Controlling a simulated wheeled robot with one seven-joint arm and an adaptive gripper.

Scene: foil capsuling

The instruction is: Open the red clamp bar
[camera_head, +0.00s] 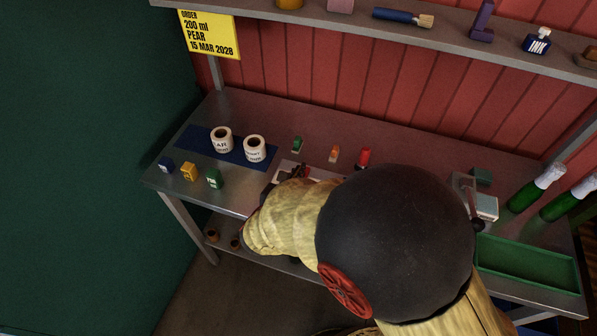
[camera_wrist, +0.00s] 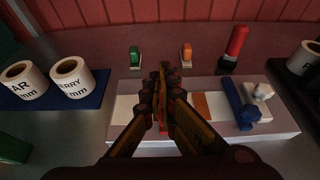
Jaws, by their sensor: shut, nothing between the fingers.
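My gripper (camera_wrist: 165,75) is shut and empty. In the wrist view its fingers reach over a pale, low block (camera_wrist: 285,125) on the bench, and they hide the middle of it. A narrow strip of red (camera_wrist: 163,115) shows between the fingers. It may be part of the red clamp bar, but I cannot tell its shape or whether it is open. In the head view my gripper (camera_head: 298,172) is over the same block (camera_head: 318,173), and my arm covers much of it.
A blue bar (camera_wrist: 237,102) lies across the block's right part, beside an orange-brown patch (camera_wrist: 202,106). Green (camera_wrist: 135,57), orange (camera_wrist: 186,55) and red (camera_wrist: 235,45) upright pieces stand behind. Label rolls (camera_head: 222,140) sit left on a blue mat (camera_head: 192,139). A green tray (camera_head: 530,262) lies right.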

